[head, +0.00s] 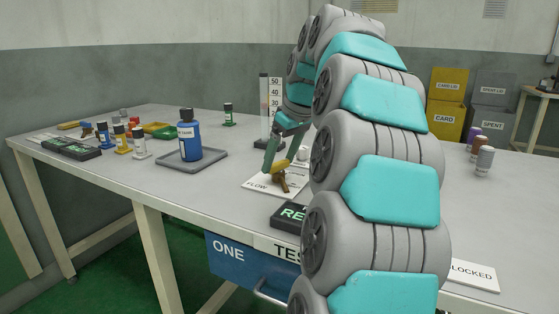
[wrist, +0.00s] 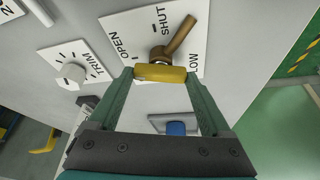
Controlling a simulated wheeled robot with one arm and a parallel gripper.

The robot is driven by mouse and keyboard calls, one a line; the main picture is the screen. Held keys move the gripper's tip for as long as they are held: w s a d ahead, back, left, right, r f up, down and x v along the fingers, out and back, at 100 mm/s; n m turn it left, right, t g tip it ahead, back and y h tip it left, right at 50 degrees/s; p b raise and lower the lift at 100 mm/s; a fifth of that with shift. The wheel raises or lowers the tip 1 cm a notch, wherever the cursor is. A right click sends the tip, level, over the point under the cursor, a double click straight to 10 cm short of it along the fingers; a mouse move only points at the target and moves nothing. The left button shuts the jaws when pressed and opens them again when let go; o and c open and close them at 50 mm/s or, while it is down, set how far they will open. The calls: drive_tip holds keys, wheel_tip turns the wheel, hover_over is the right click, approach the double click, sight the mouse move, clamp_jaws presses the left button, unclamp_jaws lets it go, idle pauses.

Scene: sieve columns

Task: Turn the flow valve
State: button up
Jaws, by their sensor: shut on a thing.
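The flow valve sits on a white plate (wrist: 115,24) marked OPEN, SHUT and, partly hidden, FLOW. In the wrist view it has a yellow grip (wrist: 160,74) and a bronze arm (wrist: 181,36) slanting up and right, beside the word SHUT. My gripper (wrist: 160,76) is shut on the yellow grip, with one green finger at each end. In the head view the yellow grip (head: 281,165) and the bronze part (head: 279,182) show over the plate (head: 262,190). My gripper (head: 271,163) reaches down to it; my arm hides part of the surroundings.
A white TRIM knob (wrist: 72,73) is beside the valve plate. A black display (head: 288,216) stands at the table's front edge. A blue bottle (head: 189,138) stands on a grey tray (head: 215,163) to the left. Several small bottles stand farther left.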

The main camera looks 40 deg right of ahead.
drive_tip(key=shift+d+r+n+y, duration=0.1)
drive_tip(key=shift+n+y, duration=0.6)
drive_tip(key=shift+n, duration=0.9)
drive_tip(key=o, duration=1.2)
drive_tip(key=shift+c, duration=0.2)
drive_tip(key=shift+r, duration=0.15)
drive_tip(key=shift+v, duration=0.9)
drive_tip(key=p+v, duration=0.5)
drive_tip(key=shift+s+d+r, duration=0.1)
drive_tip(key=shift+s+r, duration=0.05)
drive_tip(key=shift+r, duration=0.2)
